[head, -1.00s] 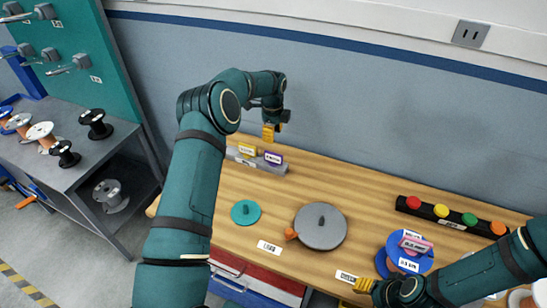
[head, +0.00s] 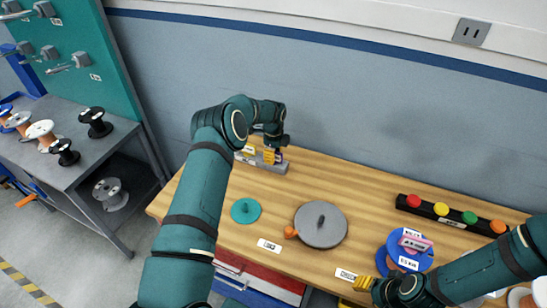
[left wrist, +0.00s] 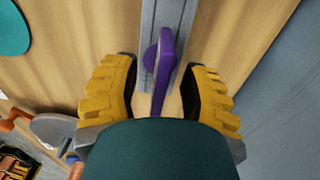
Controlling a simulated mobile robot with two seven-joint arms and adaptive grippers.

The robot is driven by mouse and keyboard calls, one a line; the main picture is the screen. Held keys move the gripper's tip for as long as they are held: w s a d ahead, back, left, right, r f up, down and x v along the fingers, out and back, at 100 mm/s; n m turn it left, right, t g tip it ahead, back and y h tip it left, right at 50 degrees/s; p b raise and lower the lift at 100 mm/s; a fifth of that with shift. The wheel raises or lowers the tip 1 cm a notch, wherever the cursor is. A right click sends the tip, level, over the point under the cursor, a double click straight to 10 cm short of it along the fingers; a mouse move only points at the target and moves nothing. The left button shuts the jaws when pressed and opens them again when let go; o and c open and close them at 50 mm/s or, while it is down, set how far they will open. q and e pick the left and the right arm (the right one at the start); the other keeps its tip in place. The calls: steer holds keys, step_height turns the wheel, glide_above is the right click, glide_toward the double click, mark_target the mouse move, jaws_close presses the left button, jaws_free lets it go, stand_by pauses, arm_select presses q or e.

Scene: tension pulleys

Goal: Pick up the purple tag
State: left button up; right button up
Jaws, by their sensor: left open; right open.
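The purple tag (left wrist: 164,62) stands upright in the grey holder (left wrist: 174,14) and shows edge-on in the left wrist view. My left gripper (left wrist: 164,88) is open, with one yellow finger on each side of the tag and gaps between. In the head view my left gripper (head: 269,157) is over the right part of the holder (head: 264,168) and covers most of the purple tag (head: 279,157). My right gripper (head: 363,284) is open and empty at the bench's front edge.
A teal disc (head: 245,211), a grey disc (head: 320,226) and blue discs (head: 425,264) lie on the wooden bench (head: 350,185). A black strip with coloured buttons (head: 441,210) is at the back right.

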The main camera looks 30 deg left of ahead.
arm_select(q)
jaws_close()
step_height(320, 180, up, 10)
steer(key=shift+r, duration=0.1)
stand_by(0.6)
